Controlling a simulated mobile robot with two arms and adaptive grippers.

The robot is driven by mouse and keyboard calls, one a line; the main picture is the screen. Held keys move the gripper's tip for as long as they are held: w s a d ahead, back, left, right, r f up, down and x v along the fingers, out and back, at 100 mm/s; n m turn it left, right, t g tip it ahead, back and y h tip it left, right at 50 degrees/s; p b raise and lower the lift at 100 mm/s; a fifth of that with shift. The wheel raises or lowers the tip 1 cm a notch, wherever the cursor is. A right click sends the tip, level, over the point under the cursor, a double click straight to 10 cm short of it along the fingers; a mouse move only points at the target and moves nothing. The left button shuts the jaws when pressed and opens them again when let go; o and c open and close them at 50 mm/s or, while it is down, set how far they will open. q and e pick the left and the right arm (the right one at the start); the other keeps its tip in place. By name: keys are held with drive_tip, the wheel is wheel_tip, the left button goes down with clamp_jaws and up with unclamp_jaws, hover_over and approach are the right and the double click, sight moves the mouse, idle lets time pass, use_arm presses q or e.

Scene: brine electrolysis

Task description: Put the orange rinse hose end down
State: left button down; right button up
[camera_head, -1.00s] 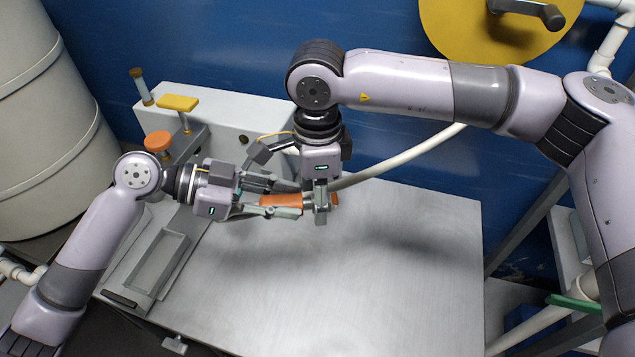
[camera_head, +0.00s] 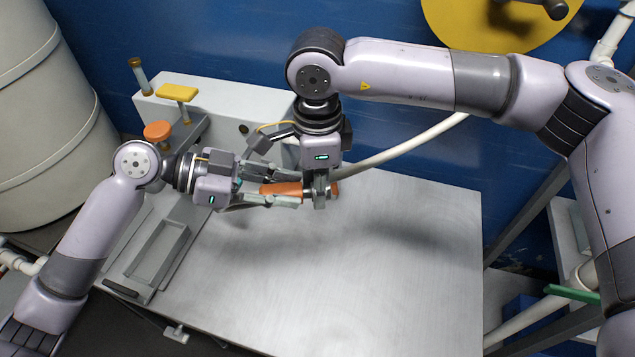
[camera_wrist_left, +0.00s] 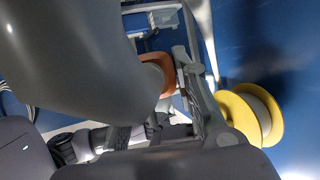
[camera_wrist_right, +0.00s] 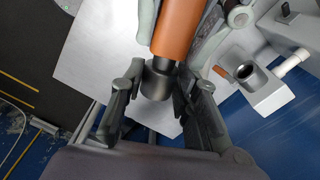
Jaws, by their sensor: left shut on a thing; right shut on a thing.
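The orange rinse hose end (camera_head: 287,190) is held level above the pale metal bench top (camera_head: 370,270). My left gripper (camera_head: 270,193) is shut on its orange sleeve from the left. My right gripper (camera_head: 320,192) points down and is shut on the grey metal part at its right end. In the right wrist view, the grey collar (camera_wrist_right: 158,80) sits between my right fingers, below the orange sleeve (camera_wrist_right: 178,28). The left wrist view shows an orange ring (camera_wrist_left: 158,72) beside a finger, partly hidden by a large grey shape. A pale hose (camera_head: 400,152) runs up to the right behind my right gripper.
A light grey box (camera_head: 225,105) with a yellow-topped lever (camera_head: 178,92) and an orange knob (camera_head: 158,130) stands at the bench's back left. A shallow grey tray (camera_head: 157,255) lies at the left. The bench's middle and front are clear. A large barrel (camera_head: 55,120) stands far left.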

use_arm(q)
drive_tip(key=c, duration=1.2)
unclamp_jaws()
drive_tip(key=shift+s+d, duration=0.1)
drive_tip(key=shift+s, duration=0.05)
